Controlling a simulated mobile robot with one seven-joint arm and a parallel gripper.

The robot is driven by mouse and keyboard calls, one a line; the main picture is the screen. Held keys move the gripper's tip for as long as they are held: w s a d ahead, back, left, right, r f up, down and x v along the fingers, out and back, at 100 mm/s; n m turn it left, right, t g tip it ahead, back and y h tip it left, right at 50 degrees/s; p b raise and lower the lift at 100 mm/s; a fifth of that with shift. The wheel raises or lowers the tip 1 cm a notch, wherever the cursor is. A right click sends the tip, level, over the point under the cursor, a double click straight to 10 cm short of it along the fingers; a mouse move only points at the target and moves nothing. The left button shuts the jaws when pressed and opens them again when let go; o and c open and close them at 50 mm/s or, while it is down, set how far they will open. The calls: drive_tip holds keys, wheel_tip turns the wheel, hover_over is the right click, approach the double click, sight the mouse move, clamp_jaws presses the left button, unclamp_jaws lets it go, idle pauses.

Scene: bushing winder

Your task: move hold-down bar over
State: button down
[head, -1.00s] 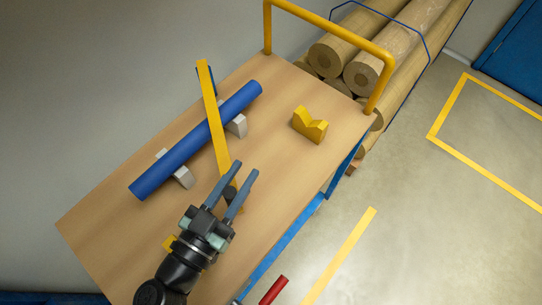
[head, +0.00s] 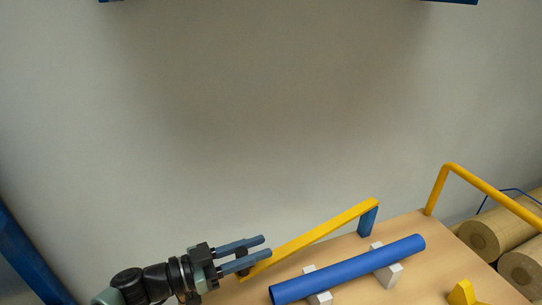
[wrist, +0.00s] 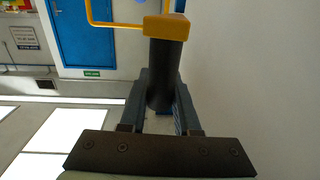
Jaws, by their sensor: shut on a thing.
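The yellow hold-down bar (head: 315,237) runs from the top of a blue post (head: 368,221) down-left to my gripper (head: 266,246). It shows behind the blue tube (head: 350,270), on the wall side, and does not cross it in the head view. My gripper is shut on the dark round handle at the bar's near end. In the wrist view the dark handle (wrist: 166,75) stands between the fingers (wrist: 160,105), with the bar's yellow end (wrist: 166,27) beyond it. The tube lies on two pale supports (head: 388,271).
A yellow notched block (head: 462,293) is on the wooden table top (head: 430,280), right of the tube. A yellow rail (head: 485,187) stands at the table's far end, with wooden rolls (head: 485,238) beyond. The grey wall (head: 250,130) is behind the bar.

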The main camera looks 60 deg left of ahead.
drive_tip(key=shift+w+a+f+b, duration=0.1)
drive_tip(key=shift+a+b, duration=1)
drive_tip(key=shift+a, duration=1.6)
drive_tip(key=c, duration=0.6)
unclamp_jaws()
drive_tip(key=shift+w, duration=0.1)
drive_tip(key=shift+c, duration=0.2)
drive_tip(key=shift+d, duration=0.1)
drive_tip(key=s+a, duration=0.2)
drive_tip(key=s, duration=1)
drive_tip(key=shift+s+b, duration=0.35)
drive_tip(key=shift+s, duration=0.05)
drive_tip(key=shift+a, duration=0.1)
